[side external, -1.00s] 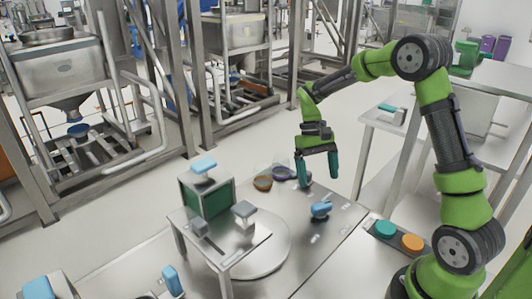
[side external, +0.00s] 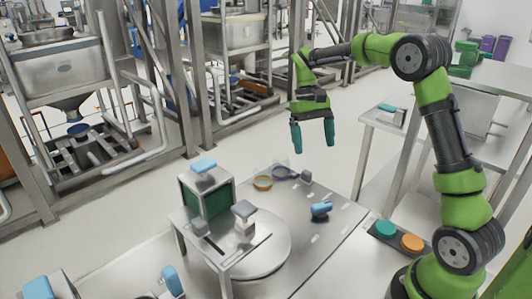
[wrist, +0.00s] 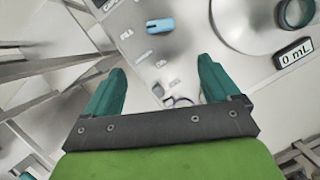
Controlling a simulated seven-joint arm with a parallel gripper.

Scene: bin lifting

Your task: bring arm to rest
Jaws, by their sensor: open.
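My gripper (side external: 312,138) hangs in the air above the back part of the steel table, its two teal fingers spread apart with nothing between them. It points downward and is well clear of the table. In the wrist view my gripper (wrist: 160,88) also shows its fingers wide apart and empty, with the table and floor below. My green and dark grey arm reaches in from the right side of the side view.
Teal (side external: 386,229) and orange (side external: 412,242) buttons sit near my base. Metal frames stand behind.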

